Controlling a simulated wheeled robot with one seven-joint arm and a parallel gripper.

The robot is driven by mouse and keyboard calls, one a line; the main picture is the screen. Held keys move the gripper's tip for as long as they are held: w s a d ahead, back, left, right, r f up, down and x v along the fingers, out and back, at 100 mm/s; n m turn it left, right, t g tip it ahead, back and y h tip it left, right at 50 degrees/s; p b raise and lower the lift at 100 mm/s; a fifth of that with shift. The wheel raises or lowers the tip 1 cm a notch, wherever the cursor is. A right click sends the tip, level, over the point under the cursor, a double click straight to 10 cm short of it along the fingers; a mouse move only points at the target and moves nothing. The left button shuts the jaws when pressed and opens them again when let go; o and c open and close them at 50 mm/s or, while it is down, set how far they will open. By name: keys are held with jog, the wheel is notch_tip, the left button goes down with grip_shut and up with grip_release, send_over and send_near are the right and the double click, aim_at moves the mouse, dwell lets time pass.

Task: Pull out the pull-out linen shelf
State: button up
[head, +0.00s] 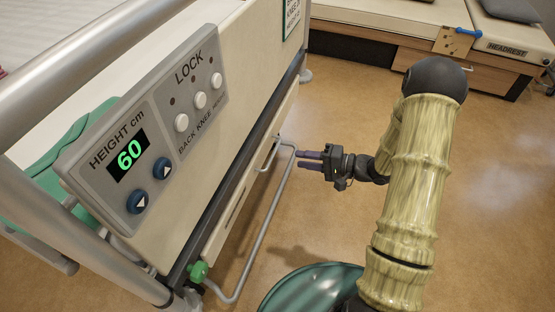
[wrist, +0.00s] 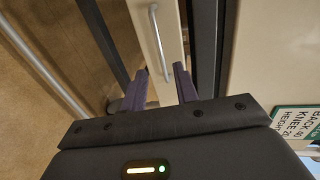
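The pull-out linen shelf shows as a narrow cream front (head: 239,192) low on the bed end, under the footboard; it also shows in the wrist view (wrist: 143,17). Its metal bar handle (wrist: 157,42) stands out from the front; in the head view the handle (head: 268,156) is small and partly behind the tubular rail. My gripper (head: 303,160) is to the right of the handle, pointing toward the bed. In the wrist view my gripper's purple fingers (wrist: 161,76) are apart and empty, with the handle's near end between them in the picture. I see no contact.
A bent tubular rail (head: 262,232) runs along the bed end close to my gripper. A green knob (head: 198,271) sits near its lower end. A control panel (head: 150,135) reads 60. A green round bin (head: 285,290) stands below.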

jog(key=b+x, duration=0.3)
jog(key=x, duration=0.6)
jog(key=shift+s, duration=0.1)
grip_shut()
